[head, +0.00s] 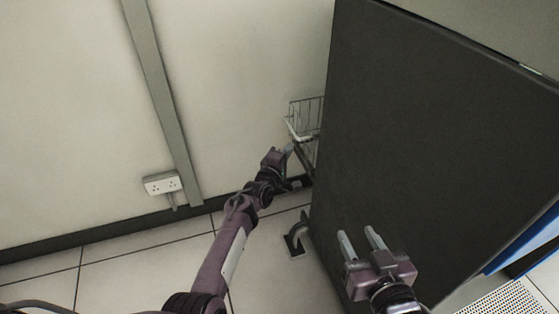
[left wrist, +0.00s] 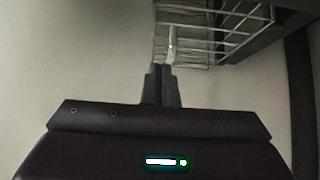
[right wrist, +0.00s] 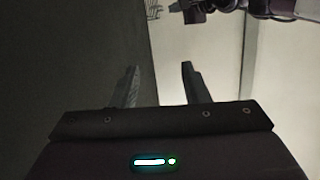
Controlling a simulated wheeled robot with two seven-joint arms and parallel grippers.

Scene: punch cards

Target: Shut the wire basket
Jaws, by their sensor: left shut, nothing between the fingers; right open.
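The wire basket (head: 306,115) sticks out past the far left side of a tall dark cabinet, whose panel hides the rest of it. It also shows in the left wrist view (left wrist: 240,24) at the top, with a pale upright piece on its near end just beyond my fingertips. My left gripper (head: 288,150) is shut and empty, right by the basket's near end; I cannot tell whether it touches. My left fingertips (left wrist: 161,70) are together in the left wrist view. My right gripper (head: 358,238) is open and empty in front of the dark panel; its fingers (right wrist: 160,82) are apart.
The dark cabinet (head: 430,130) fills the right side of the head view. A pale wall (head: 70,100) with a grey conduit (head: 163,100) and a socket (head: 163,184) stands at left. A dark curved foot (head: 297,237) sits on the tiled floor by the cabinet.

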